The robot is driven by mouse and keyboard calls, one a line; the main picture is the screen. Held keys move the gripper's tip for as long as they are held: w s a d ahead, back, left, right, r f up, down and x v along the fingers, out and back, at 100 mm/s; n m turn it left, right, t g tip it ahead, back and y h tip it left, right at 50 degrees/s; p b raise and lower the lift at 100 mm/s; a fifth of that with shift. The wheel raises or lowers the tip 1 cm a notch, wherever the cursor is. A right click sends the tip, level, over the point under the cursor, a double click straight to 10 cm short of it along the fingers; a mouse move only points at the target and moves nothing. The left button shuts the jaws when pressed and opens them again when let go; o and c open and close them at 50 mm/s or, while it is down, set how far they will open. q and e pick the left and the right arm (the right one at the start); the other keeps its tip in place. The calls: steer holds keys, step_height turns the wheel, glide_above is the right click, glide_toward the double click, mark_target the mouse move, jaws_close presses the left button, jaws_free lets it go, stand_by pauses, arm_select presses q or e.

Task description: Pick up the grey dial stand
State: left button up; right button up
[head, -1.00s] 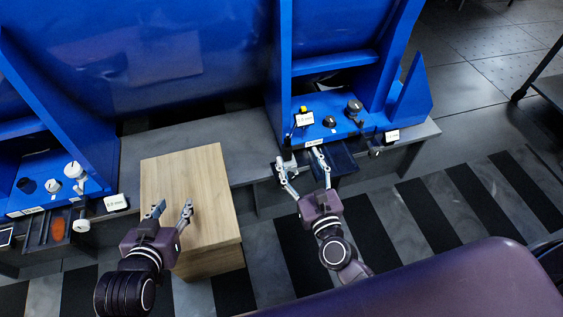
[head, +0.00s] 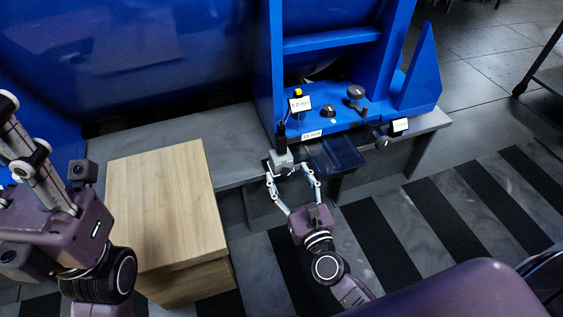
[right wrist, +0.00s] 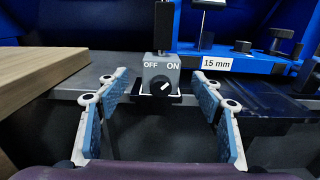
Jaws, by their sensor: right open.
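The grey dial stand (head: 281,160) is a small grey box at the front edge of the bench, below the blue machine. In the right wrist view the stand (right wrist: 160,75) shows a black knob and the words OFF and ON, with a dark post rising behind it. My right gripper (head: 288,173) is open, its fingers pointing at the stand, one on each side in the picture. I see no grip on it. My left gripper (head: 30,155) is raised at the left edge, close to the camera; its fingertips are partly cut off, so its opening is unclear.
A wooden block (head: 165,205) stands left of my right gripper. A dark blue tray (head: 335,154) lies just right of the stand. The blue machine (head: 410,95) with knobs and small displays rises behind. Striped floor (head: 430,220) is free at the right.

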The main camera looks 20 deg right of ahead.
mark_target(284, 163)
steer(key=w, duration=0.6)
steer(key=shift+w+r, duration=0.2)
steer(key=shift+w, duration=0.2)
jaws_close()
steer(key=shift+r, duration=0.25)
